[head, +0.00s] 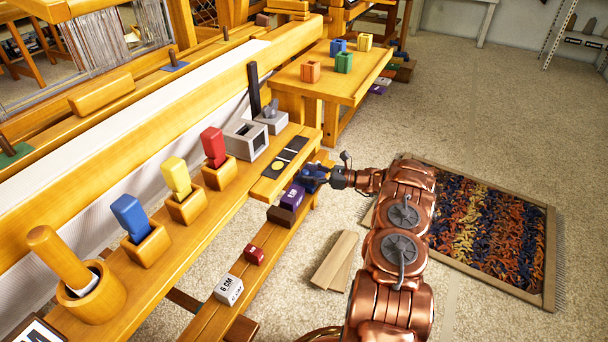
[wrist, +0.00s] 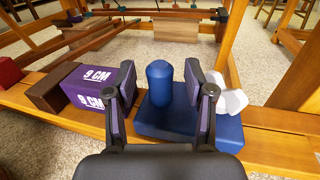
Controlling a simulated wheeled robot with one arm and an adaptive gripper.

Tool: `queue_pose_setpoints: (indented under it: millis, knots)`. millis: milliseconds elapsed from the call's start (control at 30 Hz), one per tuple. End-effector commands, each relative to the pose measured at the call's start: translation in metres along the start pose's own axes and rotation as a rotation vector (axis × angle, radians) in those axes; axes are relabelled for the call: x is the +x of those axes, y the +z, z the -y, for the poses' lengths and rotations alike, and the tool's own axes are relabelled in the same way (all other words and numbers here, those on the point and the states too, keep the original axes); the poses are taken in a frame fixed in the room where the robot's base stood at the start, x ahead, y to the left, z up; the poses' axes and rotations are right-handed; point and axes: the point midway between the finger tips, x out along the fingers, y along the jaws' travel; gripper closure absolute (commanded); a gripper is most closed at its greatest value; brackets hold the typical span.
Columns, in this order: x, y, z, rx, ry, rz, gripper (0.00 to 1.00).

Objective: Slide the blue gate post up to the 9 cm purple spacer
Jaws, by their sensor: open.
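The blue gate post (wrist: 175,118) has a wide base and a round-topped knob, and stands on a wooden rail. In the head view the blue gate post (head: 312,182) is partly covered by my gripper (head: 318,176). In the wrist view my gripper (wrist: 160,72) is open, with one finger on each side of the knob and space beside it. The purple spacer (wrist: 84,85), marked 9 CM, sits on the rail left of the post; it also shows in the head view (head: 293,197). My left finger hides the spacer's near end, so I cannot tell the exact gap.
A brown block (wrist: 52,95) sits at the spacer's far end. A red block (head: 254,254) and a white 6 CM block (head: 229,289) lie farther along the rail. A white piece (wrist: 232,98) is right of the post.

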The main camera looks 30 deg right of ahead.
Motion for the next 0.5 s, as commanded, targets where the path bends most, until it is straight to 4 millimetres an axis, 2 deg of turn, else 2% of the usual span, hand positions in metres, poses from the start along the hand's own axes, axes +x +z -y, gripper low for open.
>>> queue_pose_setpoints:
  millis: [200, 500]
  knots:
    - [0.019, -0.001, 0.0, 0.0, 0.001, -0.001, 0.46]
    - [0.021, 0.0, 0.0, 0.0, 0.0, 0.0, 0.46]
